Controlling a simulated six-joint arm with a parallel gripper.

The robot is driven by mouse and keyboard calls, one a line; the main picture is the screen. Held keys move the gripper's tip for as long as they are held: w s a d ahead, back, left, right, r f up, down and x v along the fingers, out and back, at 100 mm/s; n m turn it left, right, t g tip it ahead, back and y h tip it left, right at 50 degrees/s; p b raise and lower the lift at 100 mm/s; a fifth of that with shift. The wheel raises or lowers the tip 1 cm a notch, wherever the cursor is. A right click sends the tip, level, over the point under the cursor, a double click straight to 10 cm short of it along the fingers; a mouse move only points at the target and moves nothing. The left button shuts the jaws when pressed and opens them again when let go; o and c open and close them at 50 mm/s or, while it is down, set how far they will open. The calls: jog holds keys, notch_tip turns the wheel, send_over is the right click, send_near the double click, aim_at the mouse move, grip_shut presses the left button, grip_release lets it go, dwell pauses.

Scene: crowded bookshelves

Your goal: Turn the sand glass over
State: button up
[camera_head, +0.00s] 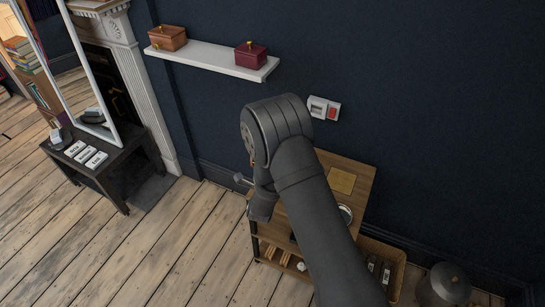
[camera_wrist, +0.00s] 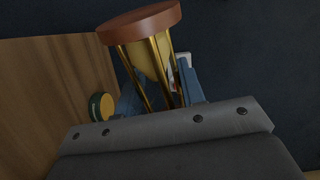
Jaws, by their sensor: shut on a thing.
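The sand glass (camera_wrist: 143,27) shows in the wrist view, with a round reddish-brown end cap, gold rods and a yellowish bulb. It is tilted in the picture, and its far end is hidden down between my fingers. My gripper (camera_wrist: 160,88) has blue fingers on both sides of the sand glass and is shut on it. In the head view my arm covers the gripper, and I cannot make out the sand glass there.
A green-rimmed round thing (camera_wrist: 102,107) is left of my fingers. A wall shelf (camera_head: 210,60) holds two boxes. A red-and-white wall fitting (camera_head: 323,108) is close by.

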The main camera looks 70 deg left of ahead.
jog(key=m, duration=0.5)
jog(key=shift+s+f+m, duration=0.1)
jog(key=shift+f+m, duration=0.05)
jog(key=shift+m, duration=0.15)
jog(key=m, duration=0.4)
jog(key=shift+s+a+f+m, duration=0.1)
jog(key=shift+m, duration=0.2)
jog(key=m, duration=0.4)
jog(key=shift+s, duration=0.15)
jog(key=m, duration=0.4)
jog(key=shift+s+a+m, duration=0.1)
jog(key=shift+m, duration=0.3)
jog(key=shift+f, duration=4.7)
jog(key=shift+f, duration=0.35)
jog(key=o, duration=1.1)
